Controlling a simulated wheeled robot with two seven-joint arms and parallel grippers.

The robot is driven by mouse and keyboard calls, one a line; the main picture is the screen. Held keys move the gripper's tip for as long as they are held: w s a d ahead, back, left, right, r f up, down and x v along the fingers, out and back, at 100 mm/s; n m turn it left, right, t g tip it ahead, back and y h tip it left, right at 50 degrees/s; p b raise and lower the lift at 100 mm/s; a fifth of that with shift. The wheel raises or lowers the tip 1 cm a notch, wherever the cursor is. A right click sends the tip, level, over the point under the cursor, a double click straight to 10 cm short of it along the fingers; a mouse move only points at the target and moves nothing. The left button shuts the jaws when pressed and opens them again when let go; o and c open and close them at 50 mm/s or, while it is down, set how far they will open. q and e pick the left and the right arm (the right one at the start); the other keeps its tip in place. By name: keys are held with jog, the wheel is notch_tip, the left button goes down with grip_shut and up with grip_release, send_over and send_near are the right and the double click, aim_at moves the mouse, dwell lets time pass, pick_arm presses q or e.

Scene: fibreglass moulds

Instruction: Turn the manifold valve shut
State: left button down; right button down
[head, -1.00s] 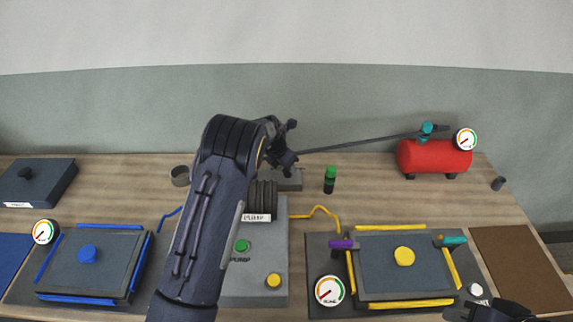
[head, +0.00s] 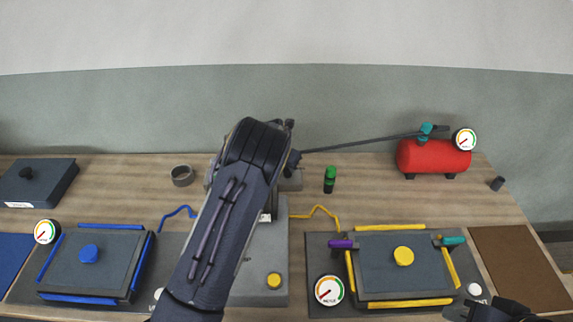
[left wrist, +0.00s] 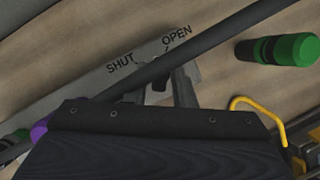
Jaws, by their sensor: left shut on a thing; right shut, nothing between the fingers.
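The manifold valve's grey plate (left wrist: 95,88) shows in the left wrist view, lettered SHUT on the left and OPEN on the right. A short dark mark stands by OPEN. My left gripper (left wrist: 168,86) is at the plate, shut on a small dark piece that looks like the valve's handle; the fingers hide most of it. In the head view my left arm covers most of the manifold, and part of its grey block (head: 291,182) shows right of the arm. My right gripper (head: 492,312) is shut and empty at the bottom right edge, partly cut off.
A dark hose (head: 360,143) runs to the red tank (head: 434,157) and crosses close before the plate in the wrist view. A green-capped bottle (head: 330,180) stands right of the manifold. Mould plates lie left (head: 110,265) and right (head: 380,273).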

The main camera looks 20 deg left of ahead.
pick_arm(q)
jog(key=n+y, duration=0.1)
jog(key=n, duration=0.1)
jog(key=n+y, duration=0.1)
jog(key=n, duration=0.1)
jog(key=n+y, duration=0.1)
jog(key=n, duration=0.2)
jog(key=shift+d, duration=0.25)
jog(key=n+g+y, duration=0.1)
jog(key=n, duration=0.3)
jog(key=shift+n, duration=0.3)
jog(key=shift+d+f+n+g+y, duration=0.1)
jog(key=shift+n+g+y, duration=0.2)
jog(key=shift+n, duration=0.55)
jog(key=shift+f+n+g+y, duration=0.1)
jog(key=shift+n+g+y, duration=0.15)
jog(key=shift+n, duration=0.6)
jog(key=c, duration=1.5)
grip_release()
jog(key=shift+o, duration=0.5)
jog(key=shift+w, duration=0.1)
jog(key=shift+r, duration=0.1)
